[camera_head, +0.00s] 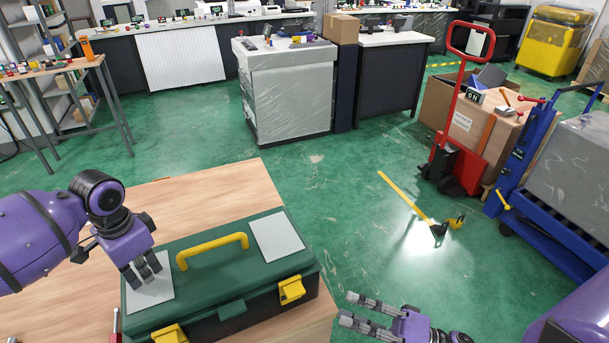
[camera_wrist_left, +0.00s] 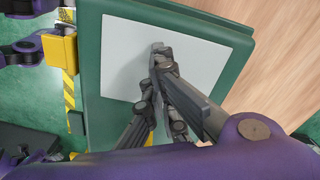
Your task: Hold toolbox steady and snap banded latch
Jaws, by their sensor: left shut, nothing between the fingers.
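The green toolbox (camera_head: 222,247) stands closed-lidded on a wooden table, with a yellow handle (camera_head: 212,250) and two pale pads on its lid. A yellow latch (camera_head: 291,289) sits at the right of its front and another yellow latch (camera_head: 169,335) at the left, cut by the frame edge. I cannot tell which is banded. My left gripper (camera_head: 146,277) is shut and empty, its fingertips at the left pale pad (camera_wrist_left: 117,58); contact is unclear. My right gripper (camera_head: 348,307) is open and empty, right of the toolbox, apart from it.
The wooden table (camera_head: 225,186) has bare room behind the toolbox. A red-handled tool (camera_head: 115,325) is partly visible at its left. Green floor lies beyond, with a red pallet jack (camera_head: 459,130) and a blue cart (camera_head: 535,165) at the right.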

